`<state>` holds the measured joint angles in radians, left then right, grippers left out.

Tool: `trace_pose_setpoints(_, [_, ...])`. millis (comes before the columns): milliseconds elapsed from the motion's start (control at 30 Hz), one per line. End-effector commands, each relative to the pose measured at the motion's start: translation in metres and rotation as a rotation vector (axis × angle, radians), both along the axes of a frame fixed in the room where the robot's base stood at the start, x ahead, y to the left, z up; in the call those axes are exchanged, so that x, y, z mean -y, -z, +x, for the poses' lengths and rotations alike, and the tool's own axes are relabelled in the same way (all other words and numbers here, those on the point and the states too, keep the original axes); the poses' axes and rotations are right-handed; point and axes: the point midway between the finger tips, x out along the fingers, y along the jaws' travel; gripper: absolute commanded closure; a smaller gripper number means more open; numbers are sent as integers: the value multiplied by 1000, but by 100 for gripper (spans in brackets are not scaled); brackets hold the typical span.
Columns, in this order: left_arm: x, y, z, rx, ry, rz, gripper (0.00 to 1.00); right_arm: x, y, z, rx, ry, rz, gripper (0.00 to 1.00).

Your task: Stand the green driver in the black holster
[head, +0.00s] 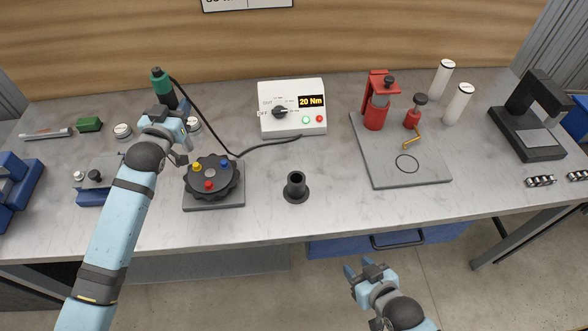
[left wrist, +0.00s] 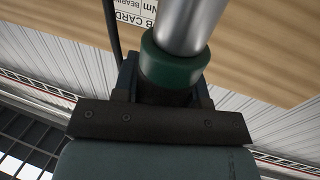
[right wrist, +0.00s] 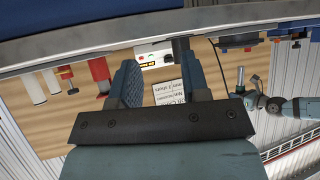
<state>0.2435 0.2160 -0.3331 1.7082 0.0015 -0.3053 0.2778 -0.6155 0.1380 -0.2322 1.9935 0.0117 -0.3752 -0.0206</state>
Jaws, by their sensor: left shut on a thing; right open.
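The green driver (head: 160,82) is at the back left in the head view, roughly upright and held above the bench, with a black cord from its top. My left gripper (head: 172,108) is shut on it. The left wrist view shows its green body (left wrist: 172,70) and silver shaft close between the fingers. The black holster (head: 296,187) is a short open tube on a round base, standing near the bench's front edge, right of the driver and apart from it. Its opening looks empty. My right gripper (head: 363,271) is open and empty in front of the bench.
A dark round turret (head: 211,177) with coloured knobs stands between my left gripper and the holster. The cord runs behind it to the white torque controller (head: 292,108). A grey plate (head: 405,172) with a red press is to the right. Bench around the holster is clear.

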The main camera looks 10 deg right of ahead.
Motion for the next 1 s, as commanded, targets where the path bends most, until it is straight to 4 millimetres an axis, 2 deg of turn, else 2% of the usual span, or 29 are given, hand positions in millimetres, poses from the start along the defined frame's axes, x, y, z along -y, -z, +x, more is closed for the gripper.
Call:
trace_pose_setpoints(233, [0,-1,-1,3,0,-2,90,0,0,0,0,0,0,57])
trace_pose_setpoints(367, [2,4,-14,2,-8,-10,90,0,0,0,0,1,-1,57])
trace_pose_setpoints(467, [2,10,-37,4,-27,-22,90,2,1,0,1,4,-1,57])
trace_pose_setpoints(567, [-1,16,-69,7,-61,-34,90,4,3,1,1,11,-3,57])
trace_pose_setpoints(800, [-26,23,-146,8,-179,-33,90,8,10,-1,-8,29,-1,57])
trace_pose_setpoints(1000, [-47,22,-187,4,-257,-11,90,7,12,-1,-11,48,11,57])
